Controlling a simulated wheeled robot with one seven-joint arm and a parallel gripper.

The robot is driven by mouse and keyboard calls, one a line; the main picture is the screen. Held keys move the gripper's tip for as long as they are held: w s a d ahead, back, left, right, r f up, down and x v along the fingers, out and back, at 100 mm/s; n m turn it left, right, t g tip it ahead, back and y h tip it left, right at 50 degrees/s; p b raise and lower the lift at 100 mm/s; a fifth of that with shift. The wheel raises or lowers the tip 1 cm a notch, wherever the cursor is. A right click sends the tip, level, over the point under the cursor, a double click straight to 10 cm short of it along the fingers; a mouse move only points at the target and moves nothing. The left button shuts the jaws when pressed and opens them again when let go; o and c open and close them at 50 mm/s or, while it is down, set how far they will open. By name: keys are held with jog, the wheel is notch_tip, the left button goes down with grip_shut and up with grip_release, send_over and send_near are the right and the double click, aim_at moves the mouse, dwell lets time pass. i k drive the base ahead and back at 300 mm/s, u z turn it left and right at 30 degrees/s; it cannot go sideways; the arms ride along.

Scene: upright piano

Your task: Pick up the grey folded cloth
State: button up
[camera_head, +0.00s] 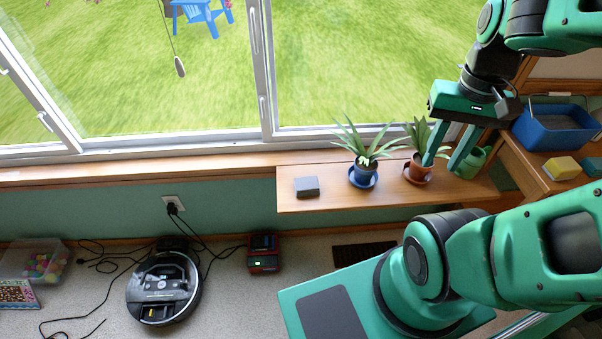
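A small dark grey block-like thing (307,187), which looks like the grey folded cloth, lies flat near the left end of the wooden shelf (320,204) under the window. My gripper (443,166) hangs over the right part of the shelf, its two green fingers pointing down and spread apart. It is open with nothing seen between the fingers. It is well to the right of the cloth, with both potted plants between or beside them. My gripper partly covers the right plant, and I cannot tell its exact height above the shelf.
A plant in a blue pot (363,172) stands right of the cloth; a terracotta-potted plant (417,170) and a green watering can (474,163) are by my gripper. A blue bin (553,128) and yellow block (562,168) sit at right. A robot vacuum (163,288) and cables lie on the floor.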

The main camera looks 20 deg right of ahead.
aim_at(306, 186)
jog(key=i, duration=0.65)
jog(key=u, duration=0.05)
jog(key=k, duration=0.45)
jog(key=u, duration=1.85)
jog(key=k, duration=0.65)
jog(key=z, duration=0.7)
jog(key=i, duration=0.85)
jog(key=z, duration=0.1)
